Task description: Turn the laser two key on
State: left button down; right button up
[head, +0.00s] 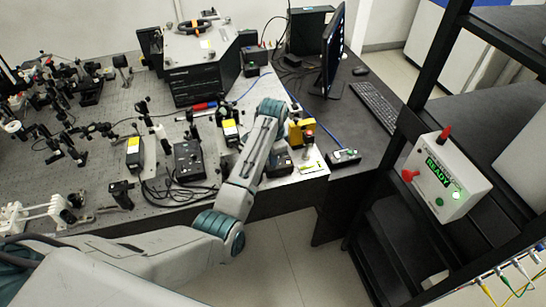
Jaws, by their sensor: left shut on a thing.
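My left arm comes in from the lower left in the head view, and its forearm reaches up over the right part of the bench. My left gripper (276,146) is mostly hidden behind that forearm and is down among the small boxes near the bench's front right corner. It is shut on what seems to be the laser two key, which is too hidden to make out. A dark control box (281,165) shows partly just right of the forearm. My right gripper is not in view.
A yellow box (296,131) stands close right of my forearm. A small control box (345,156) lies further right. A black knobbed box (187,160) and many optics stand left. A READY panel (445,176) hangs on the black rack at right. A monitor (334,50) stands behind.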

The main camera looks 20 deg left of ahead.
pick_arm(q)
jog(key=shift+m, duration=0.7)
jog(key=c, duration=1.6)
grip_release()
